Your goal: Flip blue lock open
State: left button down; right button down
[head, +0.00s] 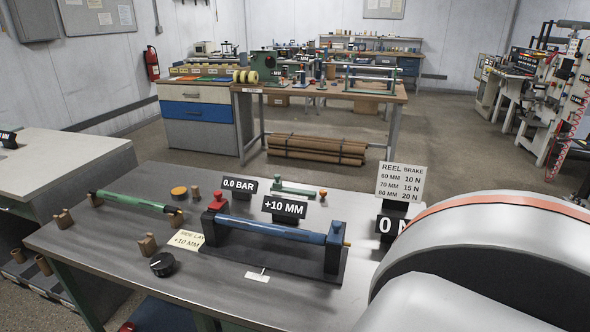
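A blue roller (272,230) lies across a dark base plate (285,265) on the near grey table (120,250). Its left end sits at a black stand (212,232) with a red knob (220,200) on top. Its right end sits at a dark blue upright block (333,256), and a brass-coloured shaft end (347,244) sticks out beyond it. I cannot tell which part is the blue lock or whether it is open. Neither of my grippers is in view. A large pale rounded part with an orange stripe, probably my own arm, fills the lower right.
A green roller (135,203) rests on wooden blocks at the left. A black knob (162,264) is at the front. Signs reading 0.0 BAR (238,185) and +10 MM (285,207) stand behind the blue roller. A second bench (320,92) stands farther back, with open floor between.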

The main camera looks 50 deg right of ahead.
aim_at(336, 234)
jog(key=z, duration=1.9)
